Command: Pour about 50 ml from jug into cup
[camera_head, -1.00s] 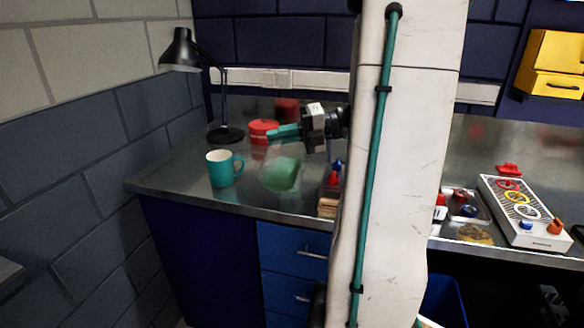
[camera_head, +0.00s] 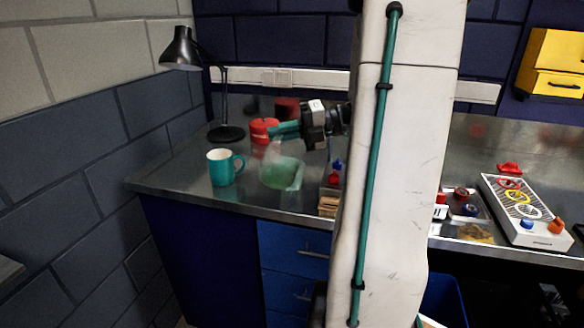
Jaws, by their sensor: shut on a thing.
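The cup (camera_head: 222,167) is a teal mug with a pale inside, upright on the metal bench at the left, its handle to the right. The jug (camera_head: 281,173) looks see-through with green contents, just right of the cup and apart from it. It appears tilted; its clear outline is faint, and I cannot tell whether it touches the bench. My gripper (camera_head: 284,131), with teal fingers, is above the jug, shut on it. The exact grip point is hard to see. No stream into the cup shows.
A black desk lamp (camera_head: 226,133) and red containers (camera_head: 262,130) stand behind the cup. A small tray of parts (camera_head: 331,180) is right of the jug. My pale arm hides the bench middle. A white panel with coloured rings (camera_head: 522,212) lies at the right.

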